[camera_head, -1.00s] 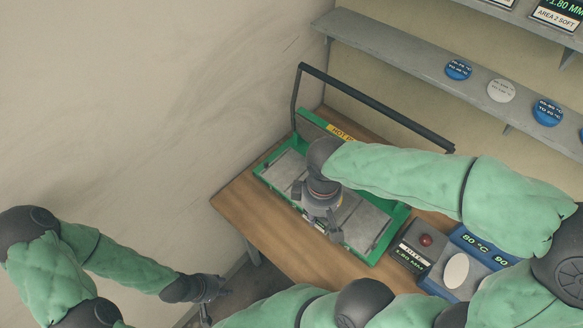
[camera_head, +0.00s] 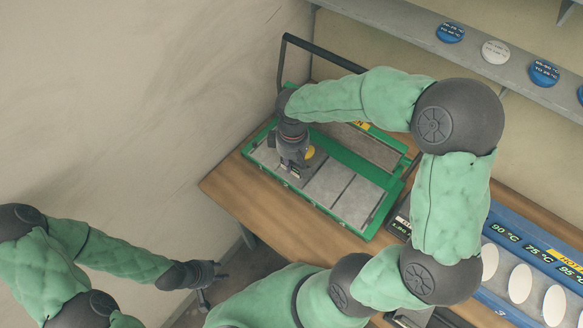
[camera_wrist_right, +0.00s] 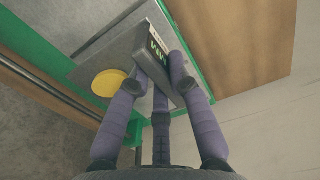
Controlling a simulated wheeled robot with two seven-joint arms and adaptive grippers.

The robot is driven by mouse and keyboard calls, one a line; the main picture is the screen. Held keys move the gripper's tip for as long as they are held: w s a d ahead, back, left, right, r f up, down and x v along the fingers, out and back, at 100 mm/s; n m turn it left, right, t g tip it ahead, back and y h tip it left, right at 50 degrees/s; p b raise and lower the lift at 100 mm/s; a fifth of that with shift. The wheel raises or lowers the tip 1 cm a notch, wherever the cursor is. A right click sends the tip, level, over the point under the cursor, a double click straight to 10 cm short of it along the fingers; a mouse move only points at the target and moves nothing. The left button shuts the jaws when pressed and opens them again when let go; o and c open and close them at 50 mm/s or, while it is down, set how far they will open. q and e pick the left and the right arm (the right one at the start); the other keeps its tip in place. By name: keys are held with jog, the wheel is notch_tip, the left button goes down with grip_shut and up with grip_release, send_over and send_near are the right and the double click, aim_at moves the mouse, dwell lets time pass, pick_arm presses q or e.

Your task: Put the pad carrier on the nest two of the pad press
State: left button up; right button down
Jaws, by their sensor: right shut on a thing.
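The pad press (camera_head: 345,225) is a green frame on the wooden bench with grey plates side by side in it. My right gripper (camera_head: 294,168) points down over its left plate. In the right wrist view, my right gripper (camera_wrist_right: 160,65) is shut on a small grey block with a dark face and green characters, seemingly the pad carrier (camera_wrist_right: 157,48). A yellow disc (camera_wrist_right: 108,82) lies beside it; whether it belongs to the carrier is unclear. I cannot tell whether the block touches the plate. The middle plate (camera_head: 328,184) and right plate (camera_head: 358,203) are bare. My left gripper (camera_head: 212,282) is empty, fingers apart, off the bench.
The press's dark bar (camera_head: 320,52) stands raised behind my right wrist. A blue rack (camera_head: 540,270) with white ovals and temperature labels is at right. A shelf (camera_head: 400,20) with round discs runs along the back wall. The bench front (camera_head: 270,225) is clear.

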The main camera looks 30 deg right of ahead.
jog(key=shift+w+d+f, duration=0.1)
jog(key=shift+w+f, duration=0.2)
jog(key=shift+f, duration=0.2)
jog(key=shift+w+f+b, duration=0.1)
jog(key=shift+f+b, duration=0.6)
jog(key=shift+f, duration=0.85)
jog(key=shift+f, duration=0.1)
jog(key=c, duration=1.1)
grip_release()
jog(key=shift+c, duration=0.2)
jog(key=shift+r, duration=0.25)
notch_tip(320, 180, up, 12)
jog(key=p, duration=0.3)
